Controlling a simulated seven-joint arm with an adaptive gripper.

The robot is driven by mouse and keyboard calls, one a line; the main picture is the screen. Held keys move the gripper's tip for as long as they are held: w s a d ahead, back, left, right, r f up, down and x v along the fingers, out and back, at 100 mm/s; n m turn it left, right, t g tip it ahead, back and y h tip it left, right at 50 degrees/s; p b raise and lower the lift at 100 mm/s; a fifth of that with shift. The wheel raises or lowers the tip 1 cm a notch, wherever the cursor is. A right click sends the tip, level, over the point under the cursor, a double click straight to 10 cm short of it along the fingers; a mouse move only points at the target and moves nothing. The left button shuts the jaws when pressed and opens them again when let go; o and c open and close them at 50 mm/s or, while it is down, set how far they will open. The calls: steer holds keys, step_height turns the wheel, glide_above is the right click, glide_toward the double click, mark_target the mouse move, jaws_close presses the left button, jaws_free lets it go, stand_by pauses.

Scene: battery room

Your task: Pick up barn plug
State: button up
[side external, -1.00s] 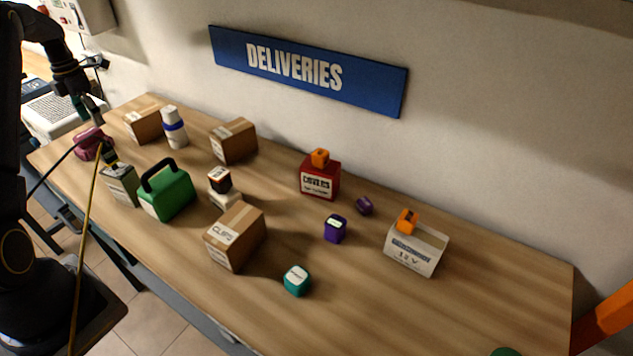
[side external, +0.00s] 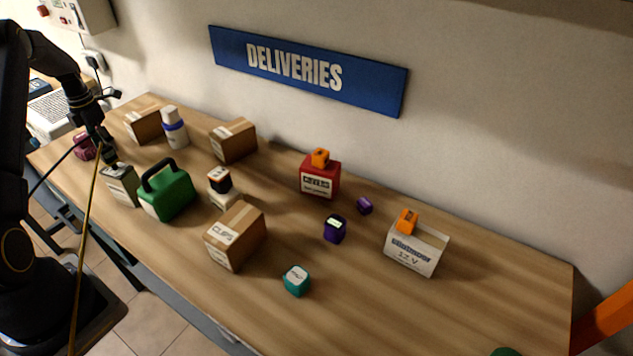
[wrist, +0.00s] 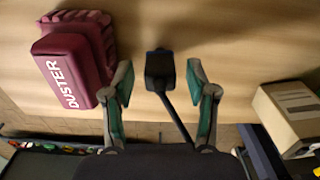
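A dark plug (wrist: 160,66) with a black cable lies on the wooden table in the wrist view; I take it for the barn plug, though no label shows. My gripper (wrist: 158,80) is open, with one green-padded finger on each side of the plug and visible gaps between. In the side external view my gripper (side external: 109,158) is low at the table's left end, between the maroon duster and a grey-green box. The plug is hidden or too small to tell there. I cannot tell the fingertips' height over the table.
The maroon duster (wrist: 75,55) is close to the left finger. A box (wrist: 292,112) stands to the right. A green case (side external: 168,192), a cardboard box (side external: 143,125) and a white bottle (side external: 174,128) stand nearby. A yellow cable (side external: 88,220) hangs in front. The table's right front is clearer.

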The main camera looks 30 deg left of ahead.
jaws_close()
steer(key=shift+r, duration=0.15)
